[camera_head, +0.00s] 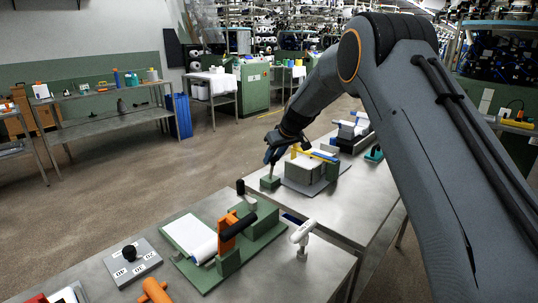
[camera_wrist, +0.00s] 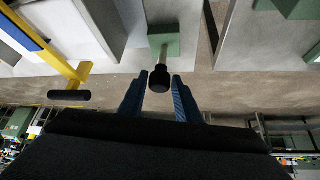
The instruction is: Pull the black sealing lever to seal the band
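The black sealing lever appears to be a black knob (camera_wrist: 161,78) on a grey rod, rising from a small green block (camera_wrist: 163,17) in the wrist view. My gripper (camera_wrist: 160,84) has its two blue fingers apart, one on each side of the knob. Narrow gaps seem to show beside it; contact cannot be told. In the head view my gripper (camera_head: 272,154) hangs over the small green block (camera_head: 270,183) at the left of the far table's machine; the knob is hidden there. A blue band (camera_head: 322,156) runs at a yellow arm (camera_head: 300,151) above a white stack.
A yellow lever with a black handle (camera_wrist: 68,95) stands left of my fingers in the wrist view. The near table (camera_head: 290,285) carries a green machine with an orange lever (camera_head: 232,226) and a white-handled tool (camera_head: 302,232). Open floor (camera_head: 120,195) lies to the left.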

